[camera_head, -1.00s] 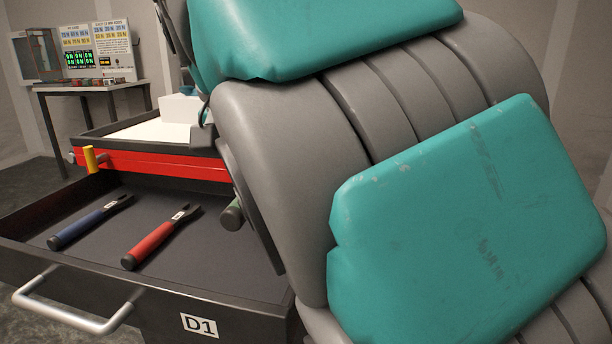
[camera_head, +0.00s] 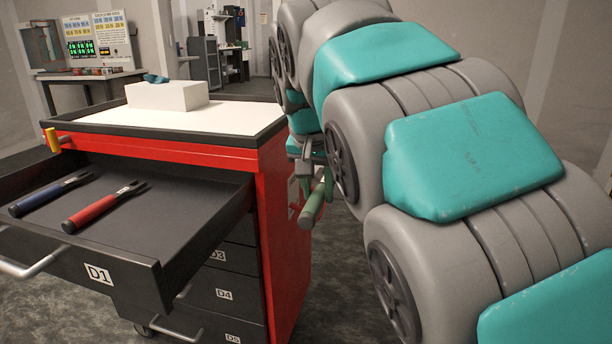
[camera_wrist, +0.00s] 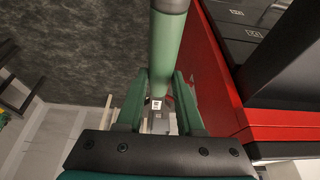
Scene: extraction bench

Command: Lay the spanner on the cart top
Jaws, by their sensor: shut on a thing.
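The green-handled spanner (camera_head: 312,206) is in my gripper (camera_head: 318,184), beside the right side of the red cart and below the level of its top. In the wrist view, the spanner's green handle (camera_wrist: 168,45) runs up the picture between the two fingers of my gripper (camera_wrist: 160,88), which are shut on it. A label shows near its lower end, and the rest of the spanner is partly hidden. The cart top (camera_head: 235,117) is a white surface with a dark raised rim. Its front and middle are bare.
A white block (camera_head: 168,97) with a teal item on it stands on the cart top. Drawer D1 (camera_head: 150,262) is pulled open and holds a blue-handled tool (camera_head: 45,196) and a red-handled tool (camera_head: 98,208). A bench with displays (camera_head: 88,75) stands at the back left.

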